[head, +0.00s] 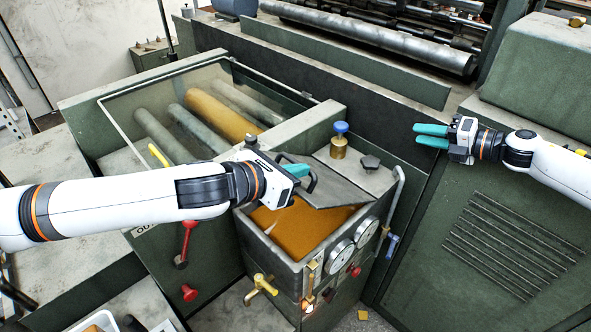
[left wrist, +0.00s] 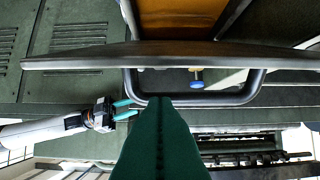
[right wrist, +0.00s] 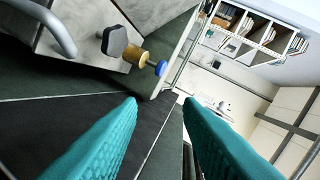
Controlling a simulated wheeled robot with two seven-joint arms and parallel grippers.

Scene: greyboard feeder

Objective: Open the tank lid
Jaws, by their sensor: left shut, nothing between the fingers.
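The tank lid (head: 338,188) is a grey plate on top of the tank (head: 352,222). It is tilted up, and orange-brown contents (head: 300,228) show below it. My left gripper (head: 298,170) is shut and empty at the lid's dark handle (head: 313,182). In the left wrist view, the shut fingers (left wrist: 160,104) point at the handle loop (left wrist: 245,97), overlapping its bar; I cannot tell whether they touch. The lid shows there nearly edge-on (left wrist: 90,60). My right gripper (head: 430,136) is open and empty, well right of the tank; its spread fingers show in the right wrist view (right wrist: 160,102).
A brass fitting with a blue cap (head: 339,140) and a dark knob (head: 370,162) stand behind the lid. A grey pipe handle (head: 394,205) rises at the tank's right. Gauges (head: 341,256) and a yellow valve (head: 261,287) are in front. Rollers (head: 222,112) lie behind my left arm.

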